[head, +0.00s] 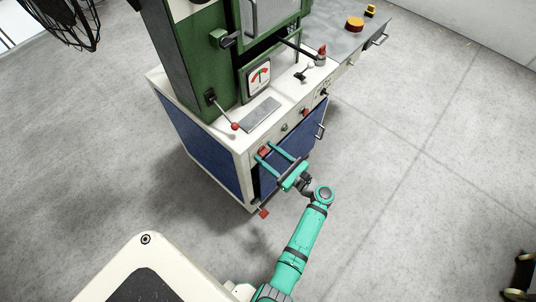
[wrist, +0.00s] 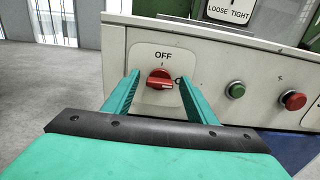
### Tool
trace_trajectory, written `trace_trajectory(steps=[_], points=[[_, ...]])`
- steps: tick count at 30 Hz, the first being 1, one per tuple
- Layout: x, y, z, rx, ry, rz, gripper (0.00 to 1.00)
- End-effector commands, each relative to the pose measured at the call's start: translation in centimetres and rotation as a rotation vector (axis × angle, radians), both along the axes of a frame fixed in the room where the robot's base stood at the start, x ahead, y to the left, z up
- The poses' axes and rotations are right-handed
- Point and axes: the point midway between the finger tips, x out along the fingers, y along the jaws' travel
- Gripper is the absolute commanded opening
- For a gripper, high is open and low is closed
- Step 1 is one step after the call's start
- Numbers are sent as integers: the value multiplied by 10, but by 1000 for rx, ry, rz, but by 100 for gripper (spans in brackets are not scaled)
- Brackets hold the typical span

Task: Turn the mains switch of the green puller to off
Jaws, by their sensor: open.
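The green puller (head: 182,60) is a green machine on a white-and-blue cabinet. Its mains switch is a red rotary knob (wrist: 160,79) on a pale plate (wrist: 140,60) marked OFF at the top, with another mark at the right. The knob's pointer looks turned toward the right, away from the OFF mark. The knob also shows in the head view (head: 263,151) at the cabinet's front left corner. My gripper (wrist: 158,82) is open, with one teal finger on each side of the knob. I cannot tell whether either finger touches it.
A green button (wrist: 236,90) and a red button (wrist: 293,100) sit right of the switch on the same panel. A lever with a red ball (head: 235,126) stands above the panel. A red foot part (head: 263,213) sticks out low. Open floor (head: 420,190) lies to the right.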

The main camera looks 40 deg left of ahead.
Motion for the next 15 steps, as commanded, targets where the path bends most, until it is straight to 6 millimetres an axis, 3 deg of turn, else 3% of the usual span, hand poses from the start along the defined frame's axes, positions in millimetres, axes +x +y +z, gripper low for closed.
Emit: trace_trajectory(steps=[3, 8, 15], points=[[0, 0, 0, 0, 0, 0, 49], [0, -1, 0, 0, 0, -1, 11], [0, -1, 0, -1, -10, -1, 10]])
